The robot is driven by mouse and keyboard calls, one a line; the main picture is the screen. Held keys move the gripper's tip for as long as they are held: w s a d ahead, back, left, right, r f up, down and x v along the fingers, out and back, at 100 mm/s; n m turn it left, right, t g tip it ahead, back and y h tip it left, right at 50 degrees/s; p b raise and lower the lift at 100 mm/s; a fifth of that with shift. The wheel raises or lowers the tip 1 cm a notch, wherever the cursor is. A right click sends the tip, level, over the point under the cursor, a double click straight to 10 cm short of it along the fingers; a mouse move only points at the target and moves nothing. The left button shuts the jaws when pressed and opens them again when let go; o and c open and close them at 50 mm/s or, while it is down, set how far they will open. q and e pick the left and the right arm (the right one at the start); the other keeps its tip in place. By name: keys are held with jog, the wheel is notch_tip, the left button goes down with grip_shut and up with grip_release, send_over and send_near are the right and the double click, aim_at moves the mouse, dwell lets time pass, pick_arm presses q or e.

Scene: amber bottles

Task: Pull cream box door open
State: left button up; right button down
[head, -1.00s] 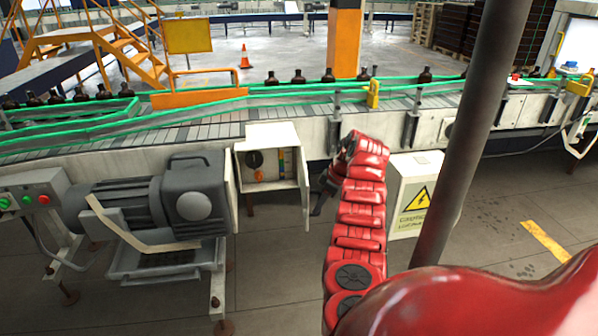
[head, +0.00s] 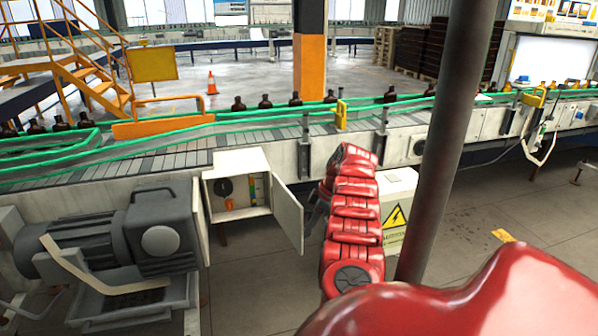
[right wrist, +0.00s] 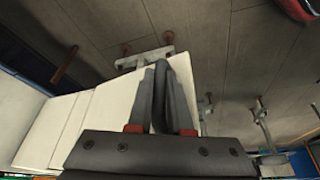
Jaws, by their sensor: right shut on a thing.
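The cream box (head: 263,160) stands below the conveyor in the head view, with a dark round knob and coloured parts inside its open front. Its cream door (head: 288,211) stands swung out on the right side, with a broad face showing. My right gripper (head: 312,218) is at the door's outer edge, partly hidden by my red arm. The exact contact is hard to see. My left gripper is not in view.
A grey motor (head: 150,235) stands left of the box. A cream cabinet with a yellow warning sign (head: 396,215) stands right of my arm. The conveyor (head: 150,160) carries dark bottles behind. A dark pole (head: 447,140) crosses the right side. Bare floor lies below the door.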

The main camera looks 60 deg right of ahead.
jog(key=shift+s+d, duration=0.2)
jog(key=shift+d, duration=0.1)
dwell(0.4)
jog(key=c, duration=0.8)
grip_release()
jog(key=shift+c, duration=0.2)
jog(key=shift+w, duration=0.15)
